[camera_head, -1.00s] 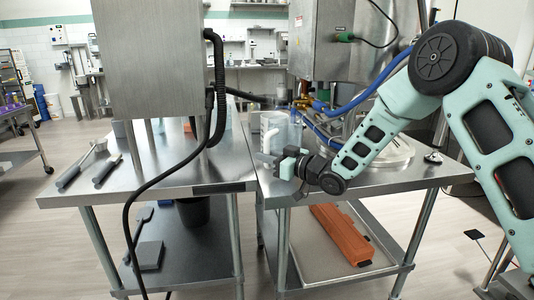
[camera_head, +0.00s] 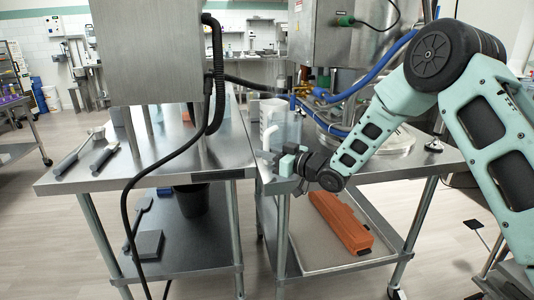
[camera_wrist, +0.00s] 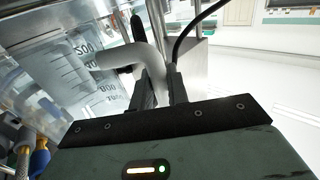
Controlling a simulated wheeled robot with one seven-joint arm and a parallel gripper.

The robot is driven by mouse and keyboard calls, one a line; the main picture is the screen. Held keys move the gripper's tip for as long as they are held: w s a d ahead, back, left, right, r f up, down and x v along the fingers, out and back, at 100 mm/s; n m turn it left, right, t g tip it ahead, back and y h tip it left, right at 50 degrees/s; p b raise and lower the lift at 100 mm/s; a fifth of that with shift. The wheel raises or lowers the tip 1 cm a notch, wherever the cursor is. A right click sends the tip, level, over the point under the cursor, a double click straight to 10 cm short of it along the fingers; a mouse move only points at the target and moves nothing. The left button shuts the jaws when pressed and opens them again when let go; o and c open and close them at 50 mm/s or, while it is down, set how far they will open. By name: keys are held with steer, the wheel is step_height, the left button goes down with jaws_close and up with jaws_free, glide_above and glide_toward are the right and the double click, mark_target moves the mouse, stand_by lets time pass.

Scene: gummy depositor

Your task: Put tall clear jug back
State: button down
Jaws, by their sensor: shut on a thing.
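The tall clear jug (camera_wrist: 62,72) fills the left of the wrist view, with dark volume marks on its wall and a pale grey handle (camera_wrist: 148,62). My gripper (camera_wrist: 162,85) is shut on that handle, one dark finger on each side of it. In the head view the jug (camera_head: 284,122) is at the near left corner of the right steel table (camera_head: 380,172), behind my gripper (camera_head: 277,160). It looks about upright there. Whether its base touches the table top is hidden.
A second steel table (camera_head: 100,180) stands to the left across a narrow gap. Blue hoses (camera_head: 375,80) and a round clear lid or vessel are just right of the jug. A black cable hangs in front. An orange-brown block (camera_head: 340,222) lies on the lower shelf.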

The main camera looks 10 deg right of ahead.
steer(key=shift+f, duration=0.35)
steer(key=c, duration=1.3)
jaws_free()
steer(key=b+v, duration=0.2)
steer(key=v, duration=1.5)
steer(key=shift+s+d+r, duration=0.15)
steer(key=shift+s, duration=0.1)
